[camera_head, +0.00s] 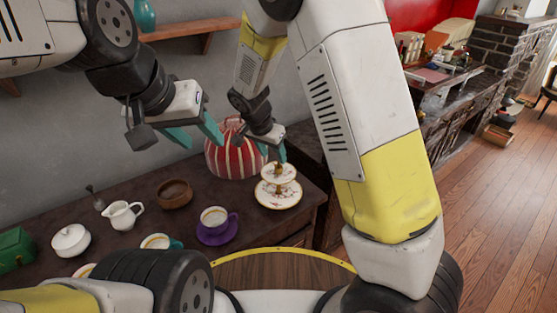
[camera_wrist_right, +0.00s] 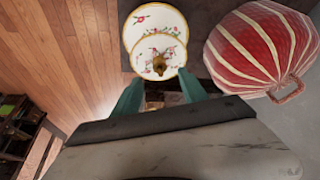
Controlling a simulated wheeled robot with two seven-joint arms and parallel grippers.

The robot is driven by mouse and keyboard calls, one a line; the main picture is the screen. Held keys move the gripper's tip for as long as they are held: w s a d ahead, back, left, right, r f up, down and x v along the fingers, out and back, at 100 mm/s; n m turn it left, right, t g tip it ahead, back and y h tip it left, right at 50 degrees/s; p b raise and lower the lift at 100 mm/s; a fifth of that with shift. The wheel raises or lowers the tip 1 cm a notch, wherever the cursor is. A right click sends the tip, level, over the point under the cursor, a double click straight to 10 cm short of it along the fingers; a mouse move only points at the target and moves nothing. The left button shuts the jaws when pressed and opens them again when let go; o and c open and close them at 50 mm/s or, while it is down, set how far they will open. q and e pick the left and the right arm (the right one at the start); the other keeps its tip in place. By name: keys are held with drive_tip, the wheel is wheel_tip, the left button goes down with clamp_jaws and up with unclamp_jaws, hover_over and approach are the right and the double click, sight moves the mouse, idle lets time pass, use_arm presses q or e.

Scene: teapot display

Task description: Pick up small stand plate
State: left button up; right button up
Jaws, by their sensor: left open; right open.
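A two-tier stand stands at the right end of the dark table. Its small upper plate (camera_head: 279,172) is white with a yellow rim, and a larger plate (camera_head: 278,198) is below it. In the right wrist view the small plate (camera_wrist_right: 160,47) has floral patterns and a gold knob (camera_wrist_right: 158,66) at its middle, partly overlapping the large plate (camera_wrist_right: 135,32). My right gripper (camera_head: 276,152) is open just above the stand; in its wrist view the teal fingertips (camera_wrist_right: 162,80) lie on either side of the knob's near side. My left gripper (camera_head: 196,136) is open and empty above the table.
A red-and-white striped, rounded pot-like object (camera_head: 222,160) stands close beside the stand.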

sight(278, 165)
drive_tip(key=x, duration=0.7)
drive_tip(key=shift+d, duration=0.1)
clamp_jaws()
